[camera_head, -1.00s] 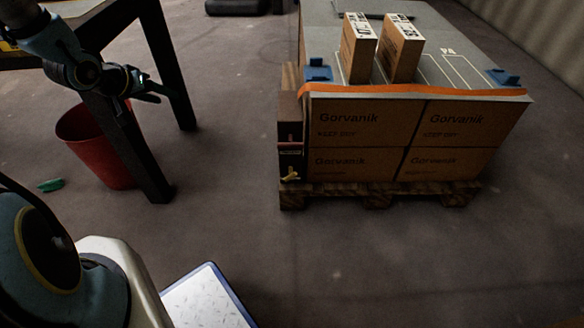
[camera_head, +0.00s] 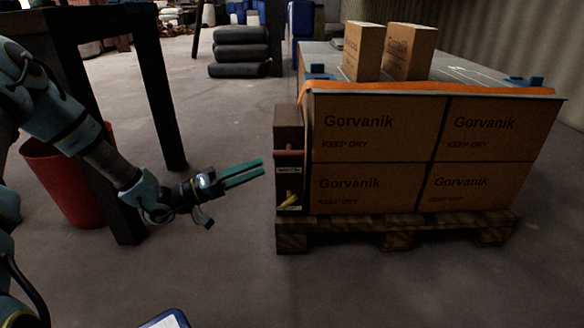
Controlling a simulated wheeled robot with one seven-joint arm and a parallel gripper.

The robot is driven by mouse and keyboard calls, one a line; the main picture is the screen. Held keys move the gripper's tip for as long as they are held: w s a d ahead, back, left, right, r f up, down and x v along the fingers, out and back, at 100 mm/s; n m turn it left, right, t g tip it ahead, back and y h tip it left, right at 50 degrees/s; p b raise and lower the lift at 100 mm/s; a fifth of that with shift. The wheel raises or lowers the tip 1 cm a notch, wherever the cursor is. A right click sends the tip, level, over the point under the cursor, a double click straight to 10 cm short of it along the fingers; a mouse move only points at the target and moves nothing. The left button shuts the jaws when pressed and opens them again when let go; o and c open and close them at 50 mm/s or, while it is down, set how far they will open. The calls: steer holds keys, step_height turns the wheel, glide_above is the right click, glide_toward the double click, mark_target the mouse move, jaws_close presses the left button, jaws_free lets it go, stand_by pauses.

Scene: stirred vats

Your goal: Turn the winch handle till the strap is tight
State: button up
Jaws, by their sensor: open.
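My gripper (camera_head: 262,168) is open and empty, its two teal fingers pointing right. Its tips are just left of the winch (camera_head: 287,180) in the picture; I see no contact. The winch is a dark upright unit at the left side of the loaded pallet. A reddish bar (camera_head: 289,154), perhaps its handle, sticks out across it. A small yellow part (camera_head: 290,199) sits low on it. The orange strap (camera_head: 420,89) runs along the top front edge of the boxes and down at the left corner. I cannot tell how tight it is.
Brown Gorvanik cartons (camera_head: 375,130) are stacked on a wooden pallet (camera_head: 400,228). Two small boxes (camera_head: 361,52) stand on the grey top sheet. A dark table (camera_head: 155,85) and a red bin (camera_head: 62,185) are at left. The floor before the pallet is clear.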

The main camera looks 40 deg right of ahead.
mark_target(292, 151)
steer(key=b+x, duration=0.4)
steer(key=x, duration=0.5)
steer(key=shift+s+d, duration=0.1)
steer(key=shift+d, duration=0.05)
steer(key=shift+s+d+r, duration=0.15)
steer(key=shift+d+r, duration=0.05)
steer(key=shift+d, duration=0.25)
jaws_close()
